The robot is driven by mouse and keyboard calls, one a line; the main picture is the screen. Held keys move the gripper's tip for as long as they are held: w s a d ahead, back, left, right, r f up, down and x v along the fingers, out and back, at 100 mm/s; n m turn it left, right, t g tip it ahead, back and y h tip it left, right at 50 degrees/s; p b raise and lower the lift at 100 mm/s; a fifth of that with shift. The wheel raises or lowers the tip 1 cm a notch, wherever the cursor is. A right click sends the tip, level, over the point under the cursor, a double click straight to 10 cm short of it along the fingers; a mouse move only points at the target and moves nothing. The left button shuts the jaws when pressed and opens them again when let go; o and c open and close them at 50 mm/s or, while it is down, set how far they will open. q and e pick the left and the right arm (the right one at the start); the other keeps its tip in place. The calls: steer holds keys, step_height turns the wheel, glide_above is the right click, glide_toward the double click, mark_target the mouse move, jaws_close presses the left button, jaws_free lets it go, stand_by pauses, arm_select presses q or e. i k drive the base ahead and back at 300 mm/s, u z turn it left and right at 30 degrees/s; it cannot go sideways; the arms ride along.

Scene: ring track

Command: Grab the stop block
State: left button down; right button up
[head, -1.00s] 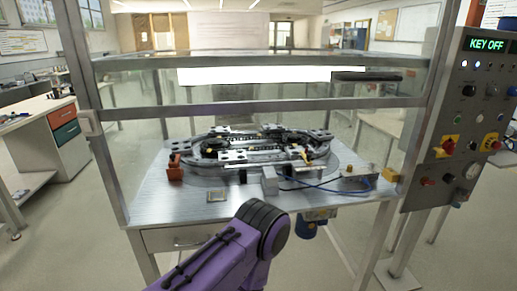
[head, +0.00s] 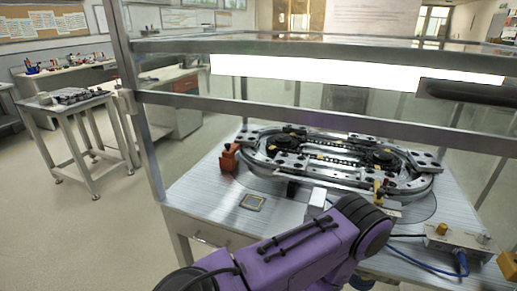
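The ring track (head: 340,165), a grey metal oval with several carriers on it, sits on the metal table inside the framed cell. An orange-red block (head: 228,160) stands at the left end of the track, near the table's left edge. It looks like the stop block, but I cannot tell for sure. My purple arm comes in from the lower left, and its dark elbow joint covers part of the table's front. Neither of my grippers shows, and nothing of mine touches the orange-red block.
The cell's metal posts and crossbars (head: 300,117) frame the front, with a lit panel (head: 340,72) above. A small square plate (head: 252,202) lies on the table (head: 205,200). A connector box (head: 460,243) with blue cable is at right. A side table (head: 80,105) stands at far left.

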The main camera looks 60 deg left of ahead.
mark_target(230, 149)
steer(key=u, duration=0.6)
steer(key=i, duration=0.7)
steer(key=u, duration=0.65)
